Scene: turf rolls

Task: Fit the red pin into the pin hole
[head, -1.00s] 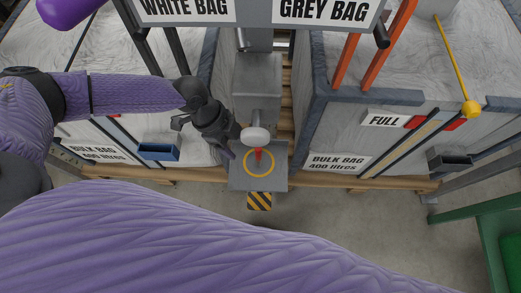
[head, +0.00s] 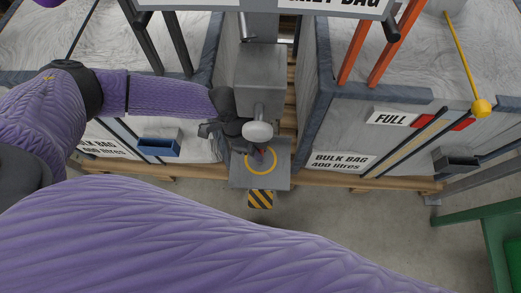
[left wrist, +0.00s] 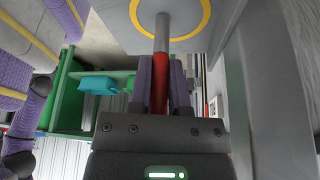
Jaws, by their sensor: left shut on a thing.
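A grey metal shank (left wrist: 162,35) runs on from the red part toward the inside of the yellow ring (left wrist: 208,18). I cannot tell whether its end touches the plate. I cannot make out the pin hole. My right gripper is not in view.
A grey machine housing (head: 262,68) stands behind the plate. Grey bulk bins (head: 345,120) flank it on both sides. A small blue tray (head: 159,147) and a dark tray (head: 456,160) are on the bin fronts. Open floor lies in front.

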